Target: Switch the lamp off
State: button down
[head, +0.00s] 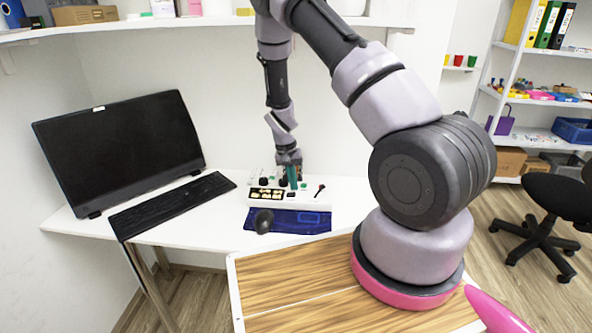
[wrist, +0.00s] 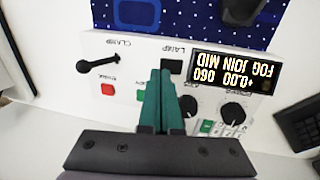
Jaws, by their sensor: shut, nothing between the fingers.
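A white control box (head: 290,201) stands on the white desk in the head view. In the wrist view its panel (wrist: 125,58) appears upside down, with a black switch (wrist: 173,66) beside the label LAMP. My gripper (wrist: 160,72) has teal fingers, shut with nothing between them. The fingertips are right beside the LAMP switch and overlap its edge in the picture; I cannot tell whether they touch it. In the head view my gripper (head: 292,186) points down over the box. The switch's position and whether the lamp is lit cannot be told.
The panel also has a lit display (wrist: 233,73), a black CLAMP lever (wrist: 97,63), a red button (wrist: 107,89) and black knobs (wrist: 232,113). A dark blue mat (head: 284,226) lies in front, with a dark rounded object (head: 263,221). A monitor (head: 120,150) and keyboard (head: 172,205) are left.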

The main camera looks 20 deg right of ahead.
jog(key=shift+f, duration=0.7)
jog(key=shift+d, duration=0.1)
